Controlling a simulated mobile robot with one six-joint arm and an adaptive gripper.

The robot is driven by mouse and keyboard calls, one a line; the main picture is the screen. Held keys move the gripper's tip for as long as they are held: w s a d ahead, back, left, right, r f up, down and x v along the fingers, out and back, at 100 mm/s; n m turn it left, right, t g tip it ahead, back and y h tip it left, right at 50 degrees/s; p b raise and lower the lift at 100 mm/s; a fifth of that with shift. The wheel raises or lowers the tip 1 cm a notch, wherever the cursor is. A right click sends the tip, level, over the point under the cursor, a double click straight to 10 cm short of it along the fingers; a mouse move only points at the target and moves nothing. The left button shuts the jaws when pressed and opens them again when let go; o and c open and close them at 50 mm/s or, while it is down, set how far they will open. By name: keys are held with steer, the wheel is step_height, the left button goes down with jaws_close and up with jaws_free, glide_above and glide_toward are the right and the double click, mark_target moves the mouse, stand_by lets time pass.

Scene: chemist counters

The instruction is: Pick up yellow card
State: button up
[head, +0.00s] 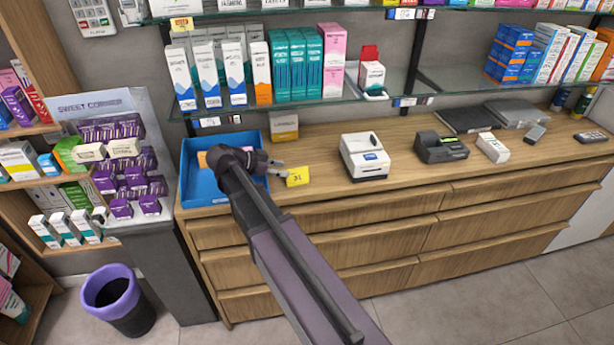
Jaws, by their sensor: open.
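A small yellow card (298,177) with dark marks stands on the wooden counter, just right of the blue tray (196,183). My gripper (279,168) is above the tray's right side, with its fingers pointing right, close to the card's upper left. The gripper is open, and no object shows between its fingers. I cannot tell whether a finger touches the card. My arm hides part of the tray and its contents.
A yellow box (284,127) stands behind the gripper by the wall. A white device (364,158) and a black card terminal (440,148) stand to the right. A glass shelf (290,101) with medicine boxes hangs above. The counter between card and white device is clear.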

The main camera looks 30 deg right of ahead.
mark_target(298, 171)
steer(key=shift+d+f, duration=0.1)
steer(key=shift+d, duration=0.05)
steer(key=shift+b+x, duration=0.65)
steer(key=shift+x, duration=0.4)
steer(key=x, duration=0.1)
steer(key=b+x, duration=0.1)
steer(key=x, duration=0.1)
steer(key=shift+w+f, duration=0.1)
steer(key=shift+w, duration=0.25)
steer(key=shift+s+r, duration=0.25)
steer(key=shift+w+d+f, duration=0.1)
steer(key=shift+w, duration=0.1)
steer(key=shift+s, duration=0.1)
jaws_close()
